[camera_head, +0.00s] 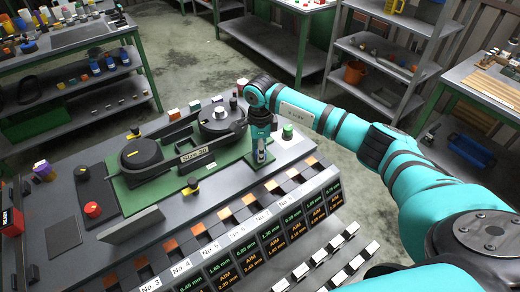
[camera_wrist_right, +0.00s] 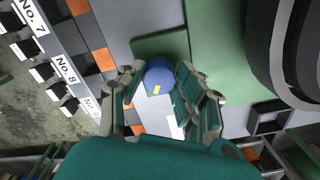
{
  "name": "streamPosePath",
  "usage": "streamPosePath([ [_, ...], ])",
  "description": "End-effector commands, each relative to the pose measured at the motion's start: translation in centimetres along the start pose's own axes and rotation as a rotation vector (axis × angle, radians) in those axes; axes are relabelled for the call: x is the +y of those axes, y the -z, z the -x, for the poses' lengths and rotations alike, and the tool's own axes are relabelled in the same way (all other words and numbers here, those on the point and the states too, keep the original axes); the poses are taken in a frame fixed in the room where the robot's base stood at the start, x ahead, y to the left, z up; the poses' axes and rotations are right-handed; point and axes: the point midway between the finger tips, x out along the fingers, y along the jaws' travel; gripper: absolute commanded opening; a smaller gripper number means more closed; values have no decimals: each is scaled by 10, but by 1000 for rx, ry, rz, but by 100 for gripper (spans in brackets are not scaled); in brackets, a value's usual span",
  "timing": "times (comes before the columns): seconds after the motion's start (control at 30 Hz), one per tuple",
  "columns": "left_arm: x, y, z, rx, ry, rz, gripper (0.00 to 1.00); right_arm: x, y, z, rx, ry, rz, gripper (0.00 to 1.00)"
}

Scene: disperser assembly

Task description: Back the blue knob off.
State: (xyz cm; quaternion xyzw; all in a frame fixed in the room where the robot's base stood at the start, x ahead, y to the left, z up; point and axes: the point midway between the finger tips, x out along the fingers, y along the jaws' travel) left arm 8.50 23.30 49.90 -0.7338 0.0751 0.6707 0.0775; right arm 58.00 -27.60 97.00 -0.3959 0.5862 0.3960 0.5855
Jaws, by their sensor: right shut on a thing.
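The blue knob (camera_wrist_right: 160,77) is round with a short yellow mark on its face. It sits between the two fingers of my right gripper (camera_wrist_right: 158,92) in the wrist view, over a green plate (camera_wrist_right: 218,30). The gripper is shut on it. In the head view my right gripper (camera_head: 262,152) points down at the right end of the green disperser base (camera_head: 140,198), beside the black round dial there, and hides most of the knob. My left gripper is not in view.
Two black round units (camera_head: 147,155) stand on the green base. A red knob (camera_head: 92,209), a yellow-and-black knob (camera_head: 192,187) and a green knob (camera_head: 288,131) are around it. Numbered compartments (camera_head: 240,215) line the bench's front. Shelves (camera_head: 380,60) stand behind.

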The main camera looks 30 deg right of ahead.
Motion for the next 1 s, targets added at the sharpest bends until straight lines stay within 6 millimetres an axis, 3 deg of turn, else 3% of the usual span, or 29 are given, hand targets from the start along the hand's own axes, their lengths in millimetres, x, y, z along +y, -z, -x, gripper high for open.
streamPosePath([
  [0.37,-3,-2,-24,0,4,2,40,-1,0,-3,-2,5,137,1],
  [1.0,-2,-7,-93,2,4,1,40,0,0,-3,0,6,725,1],
])
